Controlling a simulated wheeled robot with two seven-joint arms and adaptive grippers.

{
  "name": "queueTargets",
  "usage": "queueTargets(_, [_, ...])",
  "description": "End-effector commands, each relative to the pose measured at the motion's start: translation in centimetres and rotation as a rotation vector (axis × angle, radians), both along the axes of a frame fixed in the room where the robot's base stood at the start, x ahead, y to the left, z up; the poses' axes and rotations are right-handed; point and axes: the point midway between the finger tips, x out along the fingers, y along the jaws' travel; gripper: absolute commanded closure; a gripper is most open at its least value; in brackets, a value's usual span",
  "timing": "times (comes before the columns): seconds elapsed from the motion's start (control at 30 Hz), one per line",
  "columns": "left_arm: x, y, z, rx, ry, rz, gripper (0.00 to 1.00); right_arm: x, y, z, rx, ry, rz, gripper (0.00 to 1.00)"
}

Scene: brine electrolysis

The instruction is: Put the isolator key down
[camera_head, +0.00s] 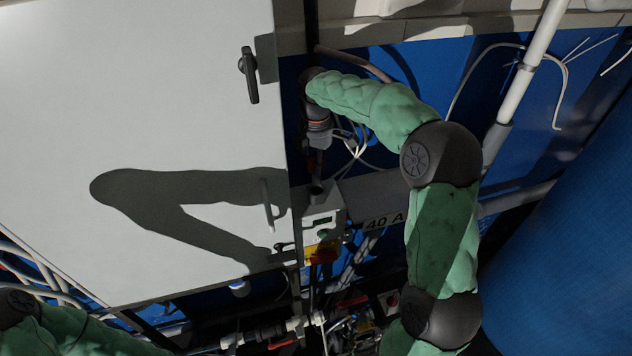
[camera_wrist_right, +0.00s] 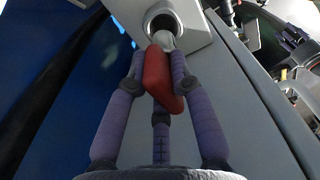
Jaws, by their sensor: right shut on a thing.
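The isolator key is a red wedge-shaped handle (camera_wrist_right: 160,82) with a pale round end (camera_wrist_right: 163,41) in the right wrist view. My right gripper (camera_wrist_right: 160,62) is shut on the red handle, with its purple-grey fingers on either side. The pale end lies at a dark round opening in a light grey box (camera_wrist_right: 192,28); I cannot tell whether it is inside. In the head view my right gripper (camera_head: 317,168) points down beside the cabinet edge, small and in shadow, and the key cannot be made out. My left arm shows at the bottom left, but its gripper is out of view.
A large pale cabinet door (camera_head: 150,110) with dark handles fills the left. A small switch box (camera_head: 322,222) with yellow and red parts sits below my right gripper, near a "40 A" label (camera_head: 384,222). Cables and pipes crowd the bottom. A blue surface (camera_head: 570,240) stands at right.

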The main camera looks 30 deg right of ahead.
Motion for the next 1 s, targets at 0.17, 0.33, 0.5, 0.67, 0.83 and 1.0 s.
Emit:
queueTargets(0.17, [0.0, 0.0, 0.5, 0.0, 0.0, 0.0, 0.6, 0.0, 0.0, 0.7, 0.0, -0.001, 0.0, 1.0])
queueTargets(0.33, [0.0, 0.0, 0.5, 0.0, 0.0, 0.0, 0.6, 0.0, 0.0, 0.6, 0.0, -0.001, 0.0, 1.0])
queueTargets(0.5, [0.0, 0.0, 0.4, 0.0, 0.0, 0.0, 0.6, 0.0, 0.0, 0.6, 0.0, -0.001, 0.0, 1.0])
queueTargets(0.67, [0.0, 0.0, -0.3, 0.0, 0.0, 0.0, 0.6, -0.5, -0.5, 0.7, -0.001, -0.004, -0.002, 1.0])
queueTargets(0.83, [0.0, 0.0, -2.9, 0.0, 0.0, 0.0, 0.6, -3.0, -2.1, 1.0, -0.005, -0.006, -0.005, 1.0])
queueTargets(1.0, [0.0, 0.0, -6.2, 0.0, 0.0, 0.0, 0.6, -6.9, -4.1, 1.7, -0.006, -0.006, -0.005, 1.0])
